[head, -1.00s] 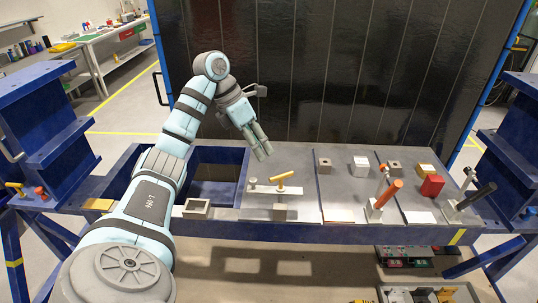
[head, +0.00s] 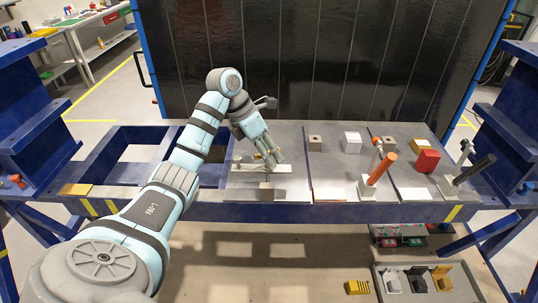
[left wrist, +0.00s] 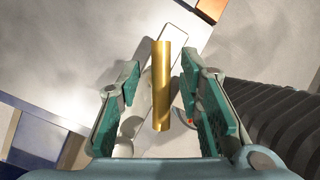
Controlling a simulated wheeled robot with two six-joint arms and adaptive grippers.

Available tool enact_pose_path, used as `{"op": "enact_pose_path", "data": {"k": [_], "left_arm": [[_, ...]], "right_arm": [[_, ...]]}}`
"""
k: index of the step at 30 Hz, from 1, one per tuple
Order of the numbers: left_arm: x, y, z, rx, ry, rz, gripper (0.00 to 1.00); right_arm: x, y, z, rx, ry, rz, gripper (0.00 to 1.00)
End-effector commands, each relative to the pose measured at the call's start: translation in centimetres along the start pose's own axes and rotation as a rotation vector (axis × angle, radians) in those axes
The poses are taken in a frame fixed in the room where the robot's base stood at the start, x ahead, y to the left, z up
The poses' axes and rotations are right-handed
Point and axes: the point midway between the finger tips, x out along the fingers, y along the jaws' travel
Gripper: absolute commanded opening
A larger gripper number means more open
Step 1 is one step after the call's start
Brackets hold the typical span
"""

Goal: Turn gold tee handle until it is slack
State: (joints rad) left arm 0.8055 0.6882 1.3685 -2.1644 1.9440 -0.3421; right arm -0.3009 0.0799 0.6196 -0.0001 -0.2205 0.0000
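The gold tee handle (left wrist: 161,85) shows in the left wrist view as a gold bar over a pale strip, between the two open fingers of my left gripper (left wrist: 160,105). There is a gap on each side of it, and neither finger appears to touch it. In the head view my left gripper (head: 268,158) is low over the pale clamp bar (head: 265,168) on the grey plate. It hides most of the gold handle there; a small gold part (head: 257,156) shows beside the fingers. My right gripper does not show.
Right of it stand an orange-handled clamp (head: 377,172), a black-handled clamp (head: 470,172), a red block (head: 427,161) and a white block (head: 352,142). Blue open frames (head: 130,152) lie left. A black panel (head: 320,60) stands behind. A dark ribbed part (left wrist: 275,115) is close to the right finger.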

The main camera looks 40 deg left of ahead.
Motion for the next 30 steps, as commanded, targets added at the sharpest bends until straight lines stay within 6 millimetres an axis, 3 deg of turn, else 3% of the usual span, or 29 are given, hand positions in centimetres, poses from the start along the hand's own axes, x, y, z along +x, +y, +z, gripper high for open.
{"op": "enact_pose_path", "data": {"k": [1, 7, 20, 30], "left_arm": [[-0.1, 0.0, 0.0, -0.001, 0.0, 0.001, 0.32], [-0.1, 0.0, 0.0, 0.0, 0.0, 0.0, 0.0], [0.0, -0.3, 0.2, -0.044, -0.009, 0.015, 0.0], [-0.1, -0.3, 0.3, -0.245, -0.052, 0.096, 0.0]], "right_arm": [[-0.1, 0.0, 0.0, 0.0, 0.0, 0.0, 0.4], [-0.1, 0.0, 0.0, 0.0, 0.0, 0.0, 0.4], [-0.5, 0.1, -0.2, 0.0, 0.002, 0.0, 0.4], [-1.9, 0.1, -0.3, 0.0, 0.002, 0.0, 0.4]]}}
